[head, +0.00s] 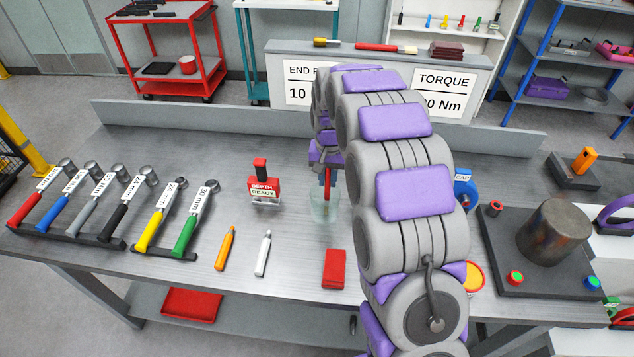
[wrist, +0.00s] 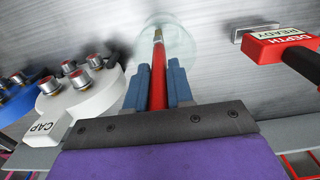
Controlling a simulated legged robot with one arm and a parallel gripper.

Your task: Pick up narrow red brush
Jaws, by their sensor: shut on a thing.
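The narrow red brush (wrist: 158,75) is between my gripper's two blue fingers in the wrist view, with a pale band near its far end. My gripper (wrist: 158,82) is shut on its handle. The brush's far end is within a clear glass jar (wrist: 185,45). In the head view, the red handle (head: 327,178) shows below my gripper (head: 327,160), and the glass jar (head: 322,208) stands on the bench beneath it. My arm hides much of the area to the right.
A red depth gauge block (head: 264,190) stands left of the jar. A white cap holder (wrist: 85,100) with studs is beside my gripper.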

